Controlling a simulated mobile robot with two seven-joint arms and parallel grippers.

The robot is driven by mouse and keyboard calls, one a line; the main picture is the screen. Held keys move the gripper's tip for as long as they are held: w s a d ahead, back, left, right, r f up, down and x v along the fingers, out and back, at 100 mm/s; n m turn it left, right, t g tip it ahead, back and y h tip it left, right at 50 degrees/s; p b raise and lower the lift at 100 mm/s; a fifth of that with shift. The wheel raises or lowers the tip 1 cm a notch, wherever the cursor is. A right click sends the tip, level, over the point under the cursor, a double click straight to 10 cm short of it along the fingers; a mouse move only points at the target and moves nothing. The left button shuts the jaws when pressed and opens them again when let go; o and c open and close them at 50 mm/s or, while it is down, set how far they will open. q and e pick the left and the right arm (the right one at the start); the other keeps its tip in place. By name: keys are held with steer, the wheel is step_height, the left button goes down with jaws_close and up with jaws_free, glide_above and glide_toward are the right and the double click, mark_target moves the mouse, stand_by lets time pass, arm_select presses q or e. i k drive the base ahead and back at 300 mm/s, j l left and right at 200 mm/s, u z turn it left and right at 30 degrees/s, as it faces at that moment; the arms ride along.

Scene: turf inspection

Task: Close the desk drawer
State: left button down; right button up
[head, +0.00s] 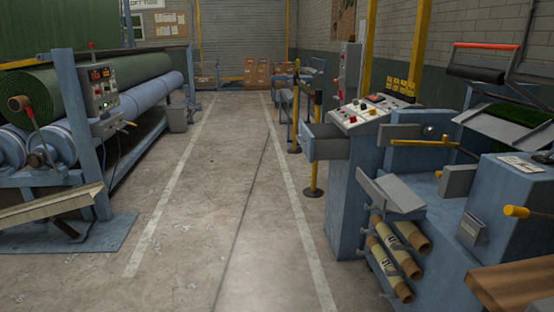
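A blue-grey control desk (347,205) stands right of centre, with a sloped light panel of coloured buttons (375,113) on top. Neither of my grippers is in view.
A blue machine (510,205) with yellow-handled levers and several cardboard tubes (392,270) fills the right. Yellow posts (316,140) stand behind the drawer. Turf rollers (90,85) line the left. The concrete aisle (205,200) between is clear. Cardboard boxes (257,74) stand far back.

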mark_target(324, 141)
steer(key=i, duration=1.2)
steer(key=i+j+z, duration=0.1)
steer(key=i+z, duration=0.15)
steer(key=i, duration=0.25)
steer(key=i+j+z, duration=0.3)
steer(key=i, duration=0.25)
